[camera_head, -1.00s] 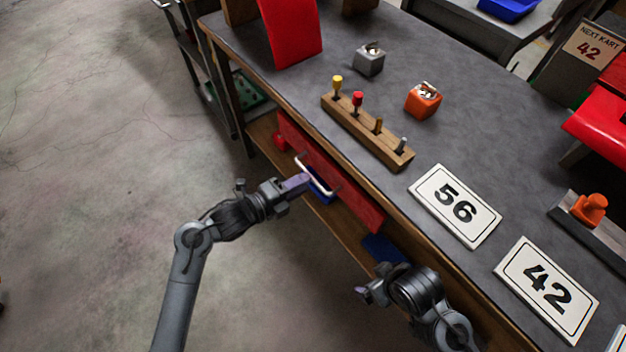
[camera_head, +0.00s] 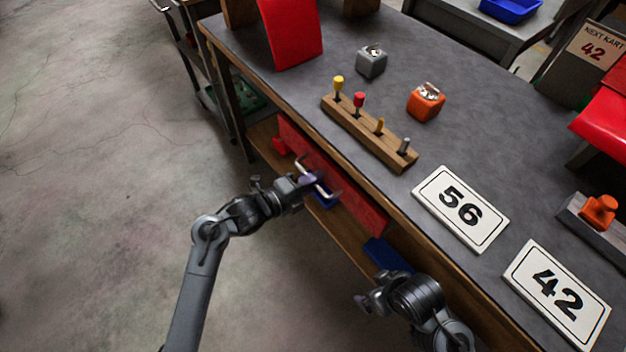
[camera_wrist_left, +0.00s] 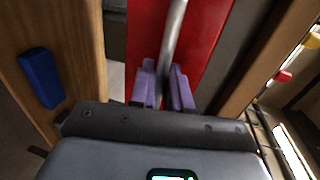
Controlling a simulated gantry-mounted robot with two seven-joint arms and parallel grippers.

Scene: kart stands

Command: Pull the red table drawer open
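The red drawer front (camera_head: 345,192) sits under the workbench top, flush with the bench front, and looks shut. Its pale bar handle (camera_head: 322,187) stands off the face. My left gripper (camera_head: 308,180) is at this handle. In the left wrist view the purple fingers (camera_wrist_left: 164,88) lie on both sides of the metal handle bar (camera_wrist_left: 174,40), close against it, with the red drawer face (camera_wrist_left: 208,30) behind. The bar's lower part is hidden between the fingers. My right gripper (camera_head: 364,300) hangs in front of the bench, away from the drawer; its finger opening is unclear.
The grey bench top (camera_head: 300,110) carries a wooden peg rack (camera_head: 368,138), an orange cube (camera_head: 426,101), a grey cube (camera_head: 371,62) and number plates (camera_head: 460,209). A blue bin (camera_head: 387,255) is on the lower shelf. The floor (camera_head: 90,200) at the left is clear.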

